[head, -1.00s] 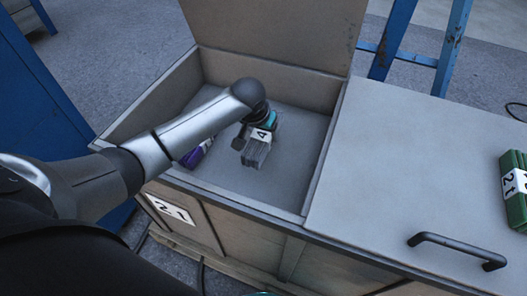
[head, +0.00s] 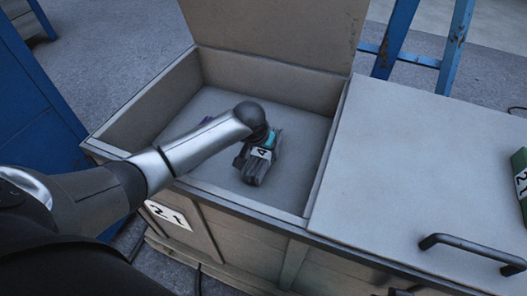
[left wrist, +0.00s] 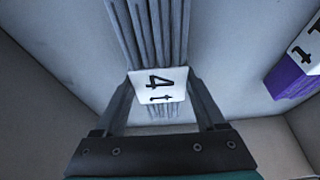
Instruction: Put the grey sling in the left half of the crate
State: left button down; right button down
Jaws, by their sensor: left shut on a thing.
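The grey sling (head: 254,173) is a folded bundle with a white "4 t" label, inside the open left half of the crate (head: 128,115). My left gripper (head: 264,142) is shut on it, its fingers on either side of the label. In the left wrist view the sling (left wrist: 150,30) runs away from the fingers (left wrist: 158,90) as several long strands. I cannot tell whether it touches the crate floor. My right gripper is not in view.
A purple sling (head: 206,120) lies in the same half, mostly behind my left arm; it also shows in the left wrist view (left wrist: 290,80). The right half is covered by a lid (head: 410,170) with a black handle (head: 470,250) and a green sling (head: 522,200).

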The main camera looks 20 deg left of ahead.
pick_arm(q)
jog(key=shift+w+f, duration=0.1)
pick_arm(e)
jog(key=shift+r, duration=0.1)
pick_arm(q)
grip_release()
jog(key=shift+f, duration=0.1)
jog(key=shift+r, duration=0.35)
jog(key=p+v, duration=0.5)
jog(key=v, duration=0.4)
jog(key=shift+s+r+p, duration=0.2)
jog(key=shift+p, duration=0.2)
jog(key=shift+p+v, duration=0.55)
jog(key=shift+v, duration=0.6)
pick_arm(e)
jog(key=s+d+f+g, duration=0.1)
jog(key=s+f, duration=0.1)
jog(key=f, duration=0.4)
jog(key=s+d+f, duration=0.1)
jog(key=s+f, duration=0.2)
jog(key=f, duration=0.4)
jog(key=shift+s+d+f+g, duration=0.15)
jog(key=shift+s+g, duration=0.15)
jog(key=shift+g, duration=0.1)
